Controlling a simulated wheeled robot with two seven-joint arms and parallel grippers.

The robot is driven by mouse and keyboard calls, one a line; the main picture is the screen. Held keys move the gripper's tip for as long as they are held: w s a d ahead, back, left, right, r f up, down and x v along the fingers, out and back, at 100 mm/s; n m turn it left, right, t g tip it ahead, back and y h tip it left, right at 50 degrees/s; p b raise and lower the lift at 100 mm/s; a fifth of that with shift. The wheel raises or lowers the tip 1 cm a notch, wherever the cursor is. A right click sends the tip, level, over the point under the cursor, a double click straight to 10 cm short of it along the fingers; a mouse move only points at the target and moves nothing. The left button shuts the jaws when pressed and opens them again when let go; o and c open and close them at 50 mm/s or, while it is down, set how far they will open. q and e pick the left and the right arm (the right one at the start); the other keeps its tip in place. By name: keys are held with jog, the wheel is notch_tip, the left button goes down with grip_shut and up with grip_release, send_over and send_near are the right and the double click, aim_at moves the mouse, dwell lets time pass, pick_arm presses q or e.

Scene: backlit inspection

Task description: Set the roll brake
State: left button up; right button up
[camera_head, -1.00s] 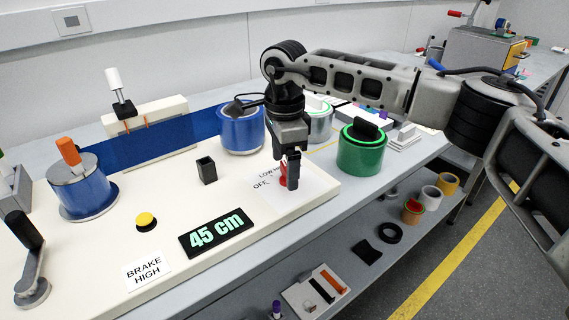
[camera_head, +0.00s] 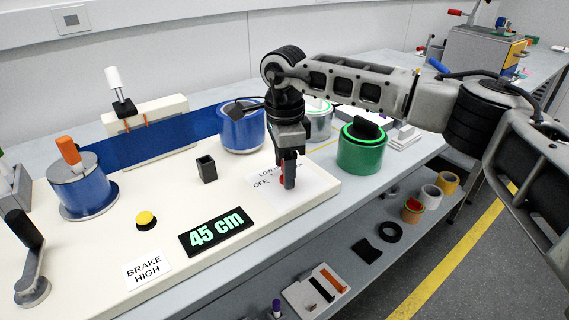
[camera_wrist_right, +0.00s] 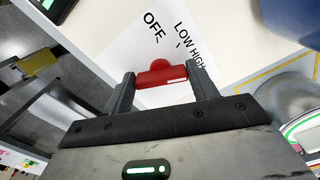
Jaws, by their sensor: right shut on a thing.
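The brake selector is a red knob (camera_wrist_right: 163,75) on a white plate (camera_head: 309,187) printed OFF, LOW and HIGH. In the right wrist view the knob's rounded part faces the print, roughly between OFF and LOW; I cannot tell its exact setting. My right gripper (camera_head: 288,180) points down over the plate and is shut on the knob. In the wrist view its fingers (camera_wrist_right: 161,90) hold the knob's two ends. In the head view the fingers hide most of the knob. A card (camera_head: 149,270) on the bench reads BRAKE HIGH. My left gripper is out of view.
A display (camera_head: 217,232) reads 45 cm beside a yellow button (camera_head: 146,220). A black square holder (camera_head: 206,169), blue roll (camera_head: 241,130) and green roll (camera_head: 362,147) stand nearby. A crank (camera_head: 30,265) is at far left. The lower shelf (camera_head: 335,255) holds loose items.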

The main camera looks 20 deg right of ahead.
jog(key=m, duration=0.5)
jog(key=shift+w, duration=0.1)
jog(key=shift+d+m, duration=0.1)
jog(key=shift+m, duration=1.1)
jog(key=o, duration=1)
jog(key=shift+r, duration=0.1)
notch_tip(320, 180, up, 16)
